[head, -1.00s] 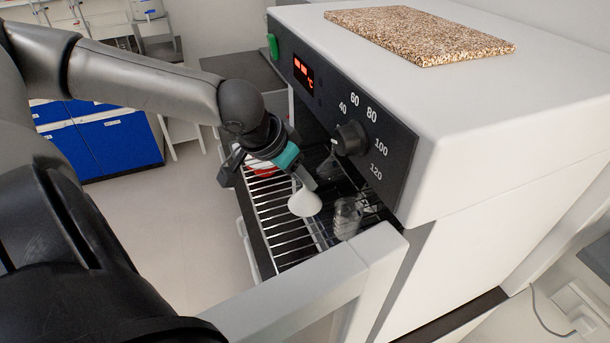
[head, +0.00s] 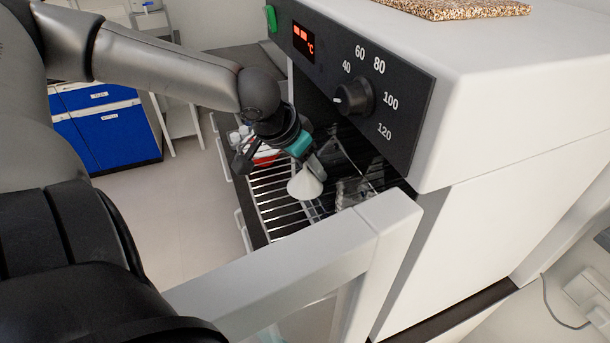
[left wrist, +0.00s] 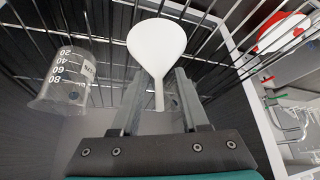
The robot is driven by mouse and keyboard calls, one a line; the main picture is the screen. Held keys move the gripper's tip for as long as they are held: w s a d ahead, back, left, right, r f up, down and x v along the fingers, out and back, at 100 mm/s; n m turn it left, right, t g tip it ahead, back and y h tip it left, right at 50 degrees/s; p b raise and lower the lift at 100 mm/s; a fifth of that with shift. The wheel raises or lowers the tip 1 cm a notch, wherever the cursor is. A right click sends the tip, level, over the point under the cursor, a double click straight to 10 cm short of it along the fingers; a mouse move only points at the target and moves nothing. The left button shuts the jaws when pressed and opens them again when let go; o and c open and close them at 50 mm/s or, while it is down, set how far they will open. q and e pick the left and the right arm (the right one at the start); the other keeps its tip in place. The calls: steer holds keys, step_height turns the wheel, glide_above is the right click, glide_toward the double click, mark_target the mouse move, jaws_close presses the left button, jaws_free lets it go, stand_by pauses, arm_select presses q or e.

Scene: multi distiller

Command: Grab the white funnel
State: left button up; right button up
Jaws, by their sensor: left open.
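The white funnel (head: 306,181) lies on a wire rack (head: 268,196) that is part of the oven-like machine. It also shows in the left wrist view (left wrist: 156,46), with its wide cone away from me and its narrow stem pointing toward my gripper. My left gripper (head: 312,170) is right at the funnel in the head view. In the left wrist view my left gripper (left wrist: 158,85) is open, with one finger on each side of the stem. I cannot tell whether the fingers touch it. My right gripper is not in view.
A clear beaker with a printed scale (left wrist: 65,78) stands on the rack left of the funnel in the left wrist view. A red and white object (left wrist: 283,32) is at the upper right. The machine's dial panel (head: 352,97) and open door (head: 290,262) are close to my arm.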

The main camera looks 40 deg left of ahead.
arm_select(q)
steer(key=shift+w+f, duration=0.1)
jaws_close()
stand_by(0.4)
